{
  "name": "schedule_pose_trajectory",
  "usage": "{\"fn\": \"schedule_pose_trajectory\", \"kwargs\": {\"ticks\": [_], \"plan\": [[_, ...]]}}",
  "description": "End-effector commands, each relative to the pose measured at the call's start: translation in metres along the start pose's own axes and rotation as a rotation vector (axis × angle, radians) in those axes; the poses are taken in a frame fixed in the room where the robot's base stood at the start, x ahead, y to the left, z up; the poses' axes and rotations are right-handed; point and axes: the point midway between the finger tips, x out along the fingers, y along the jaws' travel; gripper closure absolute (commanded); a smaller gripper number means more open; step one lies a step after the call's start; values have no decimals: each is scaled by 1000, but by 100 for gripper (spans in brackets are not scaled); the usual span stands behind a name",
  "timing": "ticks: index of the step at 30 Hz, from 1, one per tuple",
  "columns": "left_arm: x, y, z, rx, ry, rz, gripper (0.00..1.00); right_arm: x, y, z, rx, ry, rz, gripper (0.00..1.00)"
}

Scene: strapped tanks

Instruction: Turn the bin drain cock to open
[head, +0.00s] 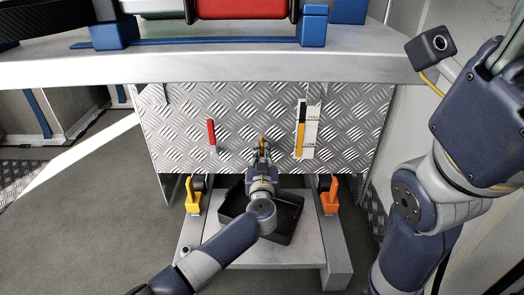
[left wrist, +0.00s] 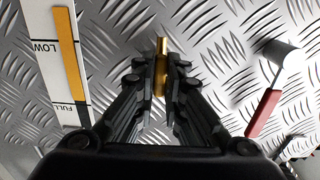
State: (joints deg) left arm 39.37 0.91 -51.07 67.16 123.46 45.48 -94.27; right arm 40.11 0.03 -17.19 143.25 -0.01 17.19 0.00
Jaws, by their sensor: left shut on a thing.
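A small brass handle (head: 262,142), which looks like the drain cock, sticks out from the diamond-plate front of the bin (head: 180,105). My left gripper (head: 262,152) reaches it from below and in front. In the left wrist view its two black fingers (left wrist: 161,75) are closed on the brass handle (left wrist: 161,50), one on each side. The fingers hide part of the handle and its mounting. My right arm shows at the right of the head view, but its gripper fingers do not show.
A red-gripped lever (head: 211,135) is left of the cock, and a FULL/LOW level gauge (head: 306,130) is right of it. A black tray (head: 286,222) lies below, between a yellow latch (head: 192,198) and an orange latch (head: 330,197). A metal shelf (head: 230,68) overhangs the bin.

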Motion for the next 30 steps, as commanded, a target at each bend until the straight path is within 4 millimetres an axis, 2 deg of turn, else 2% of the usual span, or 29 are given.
{"fn": "schedule_pose_trajectory", "kwargs": {"ticks": [6,16,26,30], "plan": [[0,0,0,-20,-1,1,100,2,1,1,0,-1,0,60],[0,1,0,-238,-2,1,100,14,3,6,0,-2,0,60],[-1,1,0,-262,-2,1,100,15,3,6,0,-2,0,60],[-1,1,0,-383,-4,0,100,21,4,8,0,-1,0,60]]}}
